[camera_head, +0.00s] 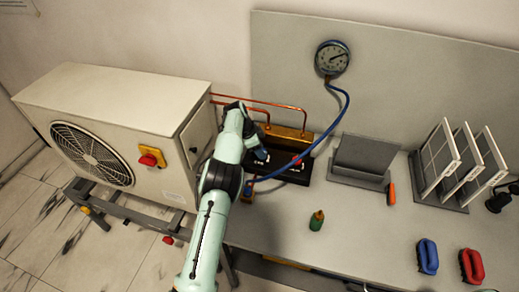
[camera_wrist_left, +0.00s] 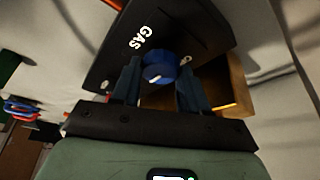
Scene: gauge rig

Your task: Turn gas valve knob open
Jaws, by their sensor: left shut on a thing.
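The gas valve knob (camera_wrist_left: 160,66) is blue with a white pointer mark. It sits on a dark panel (camera_wrist_left: 185,28) lettered "GAS" in the left wrist view. My left gripper (camera_wrist_left: 158,84) has one finger on each side of the knob and is shut on it. In the head view my left gripper (camera_head: 258,153) is at the left part of the dark valve base, and my wrist hides part of it. The brass manifold (camera_head: 290,131) stands behind. The knob is mostly covered by the gripper there. My right gripper is not in view.
A blue hose (camera_head: 340,115) runs from the gauge (camera_head: 332,58) past the manifold's right. Copper pipes (camera_head: 262,104) lead to the outdoor unit (camera_head: 130,115) at left. A grey stand (camera_head: 362,160) and green bottle (camera_head: 317,220) are right of my arm. The bench front is partly clear.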

